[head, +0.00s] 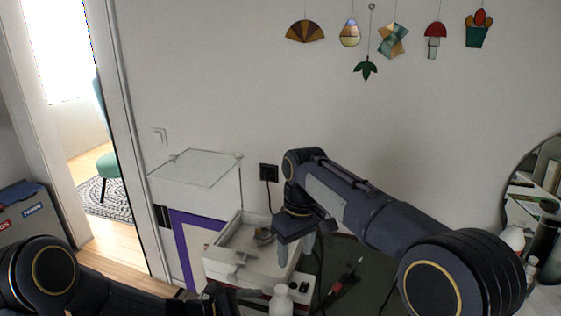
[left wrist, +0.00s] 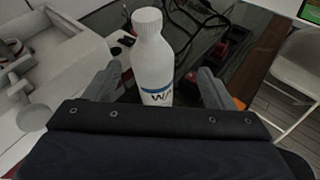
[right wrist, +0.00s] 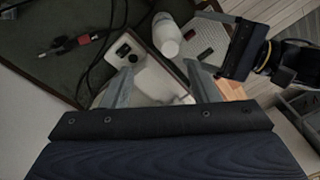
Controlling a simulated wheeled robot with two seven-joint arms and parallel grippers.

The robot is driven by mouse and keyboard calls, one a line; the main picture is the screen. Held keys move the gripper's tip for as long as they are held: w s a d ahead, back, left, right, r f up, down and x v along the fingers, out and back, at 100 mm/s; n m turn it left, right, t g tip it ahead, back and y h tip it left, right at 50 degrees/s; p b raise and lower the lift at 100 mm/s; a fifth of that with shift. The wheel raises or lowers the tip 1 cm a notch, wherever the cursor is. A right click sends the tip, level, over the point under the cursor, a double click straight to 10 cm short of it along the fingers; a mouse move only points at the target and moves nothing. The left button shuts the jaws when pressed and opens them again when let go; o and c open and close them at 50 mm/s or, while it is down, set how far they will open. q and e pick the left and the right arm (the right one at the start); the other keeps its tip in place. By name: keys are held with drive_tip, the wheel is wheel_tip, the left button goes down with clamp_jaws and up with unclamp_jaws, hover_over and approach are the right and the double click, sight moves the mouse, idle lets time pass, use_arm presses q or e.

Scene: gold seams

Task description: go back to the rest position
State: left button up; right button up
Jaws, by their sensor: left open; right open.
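My right gripper (head: 295,248) is open and points down over the right side of a white tray-like box in the head view. In the right wrist view its two fingers (right wrist: 160,82) stand apart with nothing gripped between them. My left gripper (left wrist: 162,80) is open in the left wrist view. A white bottle (left wrist: 152,62) with a blue stripe shows between its fingers, with gaps on both sides. The bottle also shows in the head view (head: 281,301) at the bottom edge and in the right wrist view (right wrist: 166,36). My left arm is partly cut off below.
The white box (head: 225,268) holds a small metallic item (head: 263,236). A soldering-iron-like tool (head: 347,283) and cables lie on the dark mat (head: 372,268). A clear case (head: 200,168) stands behind left. Bottles (head: 513,238) stand far right. Glass ornaments hang on the wall.

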use_arm(q)
drive_tip(key=s+a+r+m+g+y, duration=0.2)
drive_tip(key=s+a+r+m, duration=0.2)
drive_tip(key=s+r+m, duration=0.7)
use_arm(e)
drive_tip(key=s+d+r+m+t+y, duration=0.2)
drive_tip(key=s+d+r+m+y, duration=0.15)
drive_tip(key=s+d, duration=0.9)
use_arm(q)
drive_tip(key=s+a+m+t+y, duration=0.2)
drive_tip(key=s+a+m+y, duration=0.5)
drive_tip(key=s, duration=0.8)
drive_tip(key=a+m, duration=0.1)
drive_tip(key=a, duration=0.2)
drive_tip(key=shift+a+m, duration=0.3)
drive_tip(key=shift+a, duration=0.1)
use_arm(e)
drive_tip(key=s+d+f+m+t, duration=0.1)
drive_tip(key=s+f, duration=0.3)
drive_tip(key=s, duration=0.4)
drive_tip(key=s+d+f+m+t, duration=0.2)
drive_tip(key=s+d+f+m, duration=0.2)
drive_tip(key=s, duration=0.5)
drive_tip(key=shift+f+t, duration=0.3)
drive_tip(key=shift+f, duration=0.2)
